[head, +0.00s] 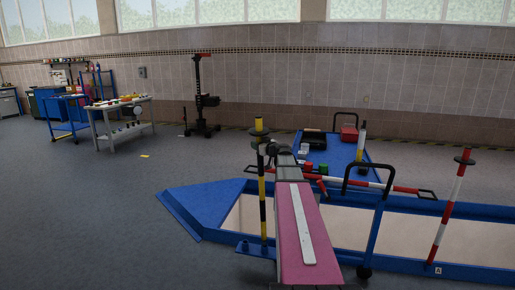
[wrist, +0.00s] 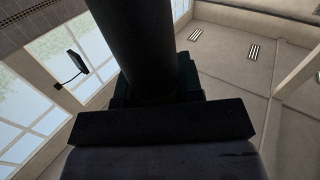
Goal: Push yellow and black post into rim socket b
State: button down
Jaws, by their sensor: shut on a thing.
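The yellow and black post (head: 263,215) stands about upright in the head view, with a dark collar near its yellow top. My gripper (head: 270,150) is at its upper part, shut on it. In the wrist view a dark cylinder (wrist: 140,45), likely a black band of the post, rises from the dark jaws (wrist: 160,95). The post's lower end is at a blue bracket (head: 256,250) on the near rim of the pit frame. No letter b is readable there, and I cannot tell whether the end is inside a socket.
A red and white post (head: 448,212) stands at the near rim by a label A (head: 437,271). A red and white bar (head: 375,186) crosses the pit near a black handle (head: 370,167). A blue cart (head: 340,150) with containers stands behind. Open floor (head: 90,220) lies left.

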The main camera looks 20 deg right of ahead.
jog(key=shift+r, duration=1.3)
